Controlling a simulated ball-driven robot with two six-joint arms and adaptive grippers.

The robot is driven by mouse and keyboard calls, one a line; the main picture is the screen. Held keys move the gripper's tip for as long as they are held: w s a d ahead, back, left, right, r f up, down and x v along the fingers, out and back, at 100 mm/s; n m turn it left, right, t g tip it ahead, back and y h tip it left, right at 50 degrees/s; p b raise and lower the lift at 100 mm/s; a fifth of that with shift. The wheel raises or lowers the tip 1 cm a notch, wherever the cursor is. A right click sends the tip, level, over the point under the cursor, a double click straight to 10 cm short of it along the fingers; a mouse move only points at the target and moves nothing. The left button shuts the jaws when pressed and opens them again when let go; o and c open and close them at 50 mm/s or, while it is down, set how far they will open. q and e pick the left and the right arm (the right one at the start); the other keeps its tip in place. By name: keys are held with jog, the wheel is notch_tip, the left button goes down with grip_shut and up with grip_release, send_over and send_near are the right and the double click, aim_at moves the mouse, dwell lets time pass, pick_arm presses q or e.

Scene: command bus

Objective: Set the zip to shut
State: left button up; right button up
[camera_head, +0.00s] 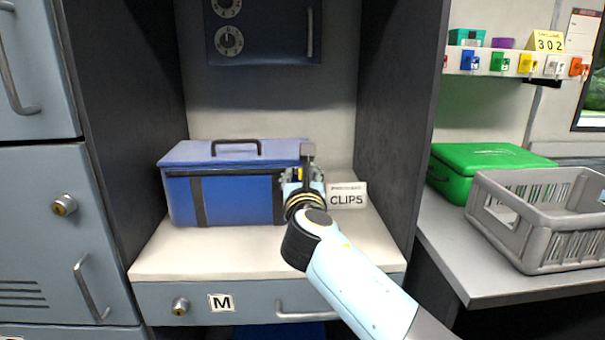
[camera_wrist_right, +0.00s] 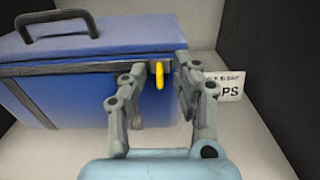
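A blue soft case (camera_head: 228,200) with a dark top handle stands on the pale shelf, and it fills the left of the right wrist view (camera_wrist_right: 75,95). A dark zip band (camera_wrist_right: 75,66) runs under its lid. The yellow zip pull (camera_wrist_right: 159,76) hangs near the right end of that band. My right gripper (camera_wrist_right: 163,72) is open, with one finger on each side of the pull and a gap visible around it. In the head view the right gripper (camera_head: 305,175) is at the case's right front corner and hides part of it. My left gripper is not in view.
A white card reading CLIPS (camera_head: 347,195) stands just right of the gripper. Dark side walls bound the bay. A green case (camera_head: 485,165) and grey crate (camera_head: 535,215) stand on the right counter.

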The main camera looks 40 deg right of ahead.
jog(key=shift+s+a+r, duration=0.1)
jog(key=shift+c, duration=0.4)
grip_shut()
